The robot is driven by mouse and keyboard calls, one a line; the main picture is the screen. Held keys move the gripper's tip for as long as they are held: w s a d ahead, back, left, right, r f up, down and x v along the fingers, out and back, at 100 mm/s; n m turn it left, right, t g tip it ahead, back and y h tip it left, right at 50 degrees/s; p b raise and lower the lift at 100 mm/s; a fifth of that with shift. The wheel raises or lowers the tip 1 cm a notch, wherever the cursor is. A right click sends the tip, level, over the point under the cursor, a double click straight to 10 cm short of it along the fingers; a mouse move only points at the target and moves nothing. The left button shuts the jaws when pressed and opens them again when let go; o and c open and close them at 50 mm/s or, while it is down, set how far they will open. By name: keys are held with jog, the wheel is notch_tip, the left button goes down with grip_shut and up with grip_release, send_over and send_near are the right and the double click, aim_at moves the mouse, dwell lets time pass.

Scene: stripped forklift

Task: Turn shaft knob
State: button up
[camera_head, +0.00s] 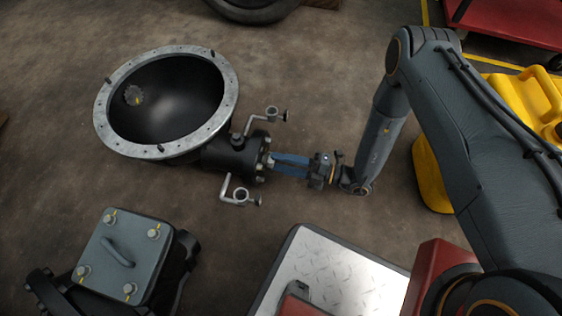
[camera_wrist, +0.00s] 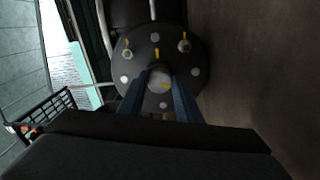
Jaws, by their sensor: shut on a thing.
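The shaft knob (camera_wrist: 160,82) is a small grey round piece with a yellow mark, at the centre of a dark round flange (camera_wrist: 187,62) in the wrist view. My gripper (camera_wrist: 160,88) is shut on the knob, with one blue finger on each side of it. In the head view my gripper (camera_head: 272,160) reaches in from the right to the end of a black housing (camera_head: 225,153). The fingers hide most of the knob there. Bolts sit around the flange, and some carry yellow marks.
The housing joins a large black bowl with a grey bolted rim (camera_head: 229,85). Bent metal rods (camera_head: 228,185) stick out on both sides of the housing. A grey bolted cover (camera_head: 120,255) stands front left. A yellow container (camera_head: 430,170) stands at right. Brown floor lies clear between.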

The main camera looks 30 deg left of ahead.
jog(key=m+b, duration=0.1)
jog(key=m, duration=0.3)
jog(key=shift+f+m, duration=0.15)
jog(key=shift+m, duration=0.15)
jog(key=shift+s+m+b, duration=0.1)
jog(key=shift+m+b, duration=0.25)
jog(key=shift+m, duration=1.95)
jog(key=o, duration=1)
jog(key=shift+o, duration=0.2)
jog(key=shift+p+v, duration=1.15)
jog(key=shift+v, duration=2.75)
